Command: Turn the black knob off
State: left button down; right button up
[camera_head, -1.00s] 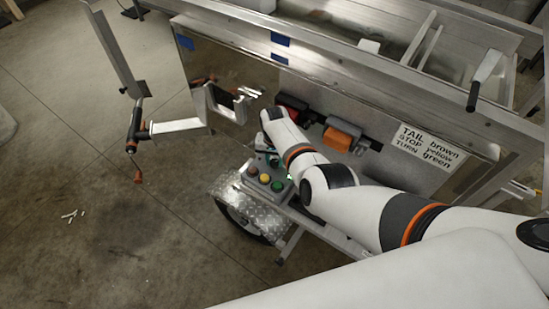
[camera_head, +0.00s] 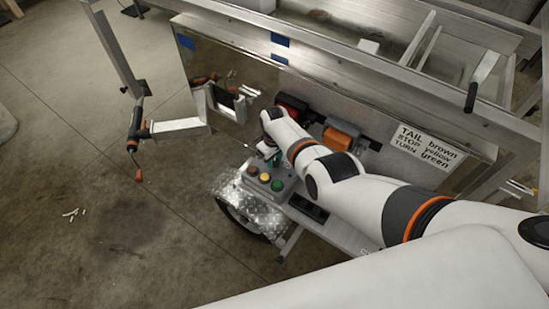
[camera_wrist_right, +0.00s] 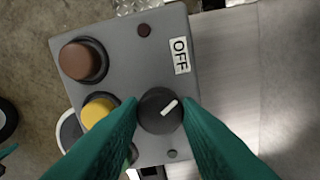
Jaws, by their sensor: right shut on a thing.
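The black knob (camera_wrist_right: 160,111) sits on a grey control box (camera_wrist_right: 125,50), which also shows in the head view (camera_head: 285,189). Its white pointer mark tilts up and to the right, roughly toward the OFF label (camera_wrist_right: 181,55). My right gripper (camera_wrist_right: 164,112) has its green fingers shut on the knob, one on each side. In the head view the right gripper (camera_head: 271,156) is above the back of the box, and my wrist hides the knob. The left gripper is not in view.
A brown button (camera_wrist_right: 84,61) and a yellow button (camera_wrist_right: 99,110) stand close beside the knob; a green button (camera_head: 278,185) shows in the head view. Open floor lies left.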

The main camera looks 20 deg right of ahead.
jog(key=shift+n, duration=1.1)
jog(key=o, duration=1)
